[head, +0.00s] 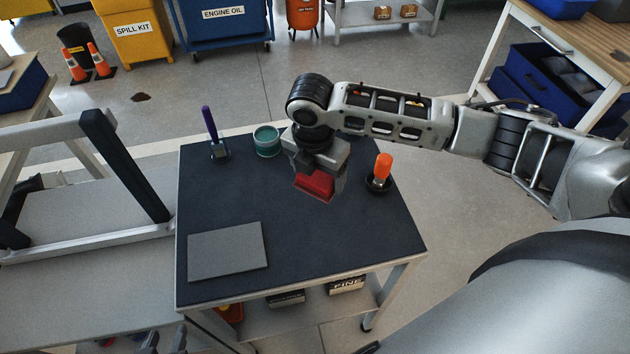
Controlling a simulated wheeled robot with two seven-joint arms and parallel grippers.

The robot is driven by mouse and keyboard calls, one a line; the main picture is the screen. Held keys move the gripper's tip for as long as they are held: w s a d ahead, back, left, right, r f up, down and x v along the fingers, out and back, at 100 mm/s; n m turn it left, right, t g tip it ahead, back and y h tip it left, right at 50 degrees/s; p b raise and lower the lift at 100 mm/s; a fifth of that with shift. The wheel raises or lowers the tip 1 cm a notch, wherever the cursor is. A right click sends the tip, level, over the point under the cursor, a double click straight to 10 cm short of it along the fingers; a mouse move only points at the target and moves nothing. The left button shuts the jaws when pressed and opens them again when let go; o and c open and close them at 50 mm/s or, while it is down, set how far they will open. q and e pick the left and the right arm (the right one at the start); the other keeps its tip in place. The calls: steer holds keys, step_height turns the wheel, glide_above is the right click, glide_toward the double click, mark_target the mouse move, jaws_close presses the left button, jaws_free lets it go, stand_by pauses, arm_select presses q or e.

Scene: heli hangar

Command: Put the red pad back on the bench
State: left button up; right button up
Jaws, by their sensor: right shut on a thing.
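The red pad (317,184) is on or just above the dark top of the bench (330,236), right of its middle; I cannot tell whether it touches the surface. My right gripper (319,178) reaches in from the right and points down. It is shut on the red pad, and its fingers and wrist hide part of it. My left gripper is not in view.
On the bench stand a purple-handled tool (210,126) in a holder, a teal tin (267,141) and an orange-handled item (382,168) in a black cup. A flat grey plate (228,250) lies at the front left. The front right is clear. A grey frame (125,165) stands to the left.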

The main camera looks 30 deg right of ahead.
mark_target(315, 182)
steer(key=shift+w+f, duration=0.6)
steer(key=shift+f, duration=0.05)
steer(key=shift+w+d+f, duration=0.1)
steer(key=shift+w+f, duration=0.1)
steer(key=shift+f, duration=1.6)
steer(key=shift+f, duration=0.15)
steer(key=o, duration=1)
steer(key=shift+c, duration=0.2)
steer(key=r, duration=0.8)
steer(key=a+r, duration=0.1)
steer(key=r, duration=0.3)
steer(key=shift+s+a+r, duration=0.1)
steer(key=shift+s+r, duration=0.05)
steer(key=shift+s, duration=0.25)
